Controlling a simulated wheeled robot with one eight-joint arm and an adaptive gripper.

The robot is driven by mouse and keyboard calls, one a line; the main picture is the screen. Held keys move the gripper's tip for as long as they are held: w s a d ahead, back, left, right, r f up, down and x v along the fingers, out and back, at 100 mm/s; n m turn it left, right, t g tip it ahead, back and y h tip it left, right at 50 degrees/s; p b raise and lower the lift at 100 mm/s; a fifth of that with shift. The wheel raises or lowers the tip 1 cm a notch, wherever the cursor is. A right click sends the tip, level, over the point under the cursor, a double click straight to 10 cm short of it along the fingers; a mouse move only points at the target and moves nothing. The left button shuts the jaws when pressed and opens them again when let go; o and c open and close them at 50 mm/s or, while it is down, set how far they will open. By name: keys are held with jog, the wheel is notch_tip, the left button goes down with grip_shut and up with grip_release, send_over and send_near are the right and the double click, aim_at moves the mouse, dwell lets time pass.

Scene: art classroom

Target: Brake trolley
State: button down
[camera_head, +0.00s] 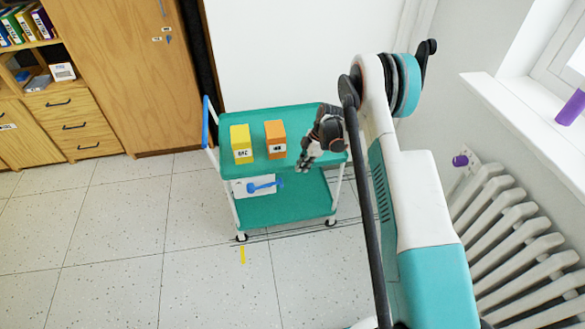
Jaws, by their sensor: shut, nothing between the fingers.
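The trolley (269,203) has two teal shelves on white legs and small dark wheels. It stands on the tiled floor by the far wall. A blue push handle (205,122) is at its left end. A blue lever (264,186) on a white plate (241,189) shows below the top shelf, towards the left. My gripper (303,165) is shut and empty, pointing down-left over the right part of the top shelf. It is to the right of the lever and apart from it.
A yellow box (241,143) and an orange box (275,139) stand on the top shelf. A yellow floor mark (242,254) lies before the trolley. A radiator (520,250) and windowsill (530,125) bound the right, a wooden cabinet (120,70) the back left. The left floor is clear.

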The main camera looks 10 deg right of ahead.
jog(key=d, duration=0.3)
jog(key=shift+s+d+r+p, duration=0.1)
jog(key=shift+d+r+p, duration=0.2)
jog(key=shift+r+p, duration=0.05)
jog(key=s+a+r+m+t+h, duration=0.1)
jog(key=s+r+m, duration=0.25)
jog(key=r, duration=0.75)
jog(key=s+a+r+m+t+h, duration=0.15)
jog(key=s+r, duration=0.25)
jog(key=r, duration=0.8)
jog(key=s+a+r+m+t, duration=0.1)
jog(key=s+r+m, duration=0.3)
jog(key=r, duration=0.7)
jog(key=s+a+r+m+t, duration=0.1)
jog(key=s+r+m, duration=0.1)
jog(key=s+r, duration=0.3)
jog(key=s+a+r+m, duration=0.1)
jog(key=s+r+m, duration=0.1)
jog(key=s, duration=0.5)
jog(key=s+m+t+h, duration=0.1)
jog(key=s+m, duration=0.3)
jog(key=s, duration=0.9)
jog(key=shift+s+a+f+m+t, duration=0.2)
jog(key=shift+s+m+t, duration=0.1)
jog(key=shift+t, duration=0.45)
jog(key=shift+h, duration=0.25)
dwell(0.4)
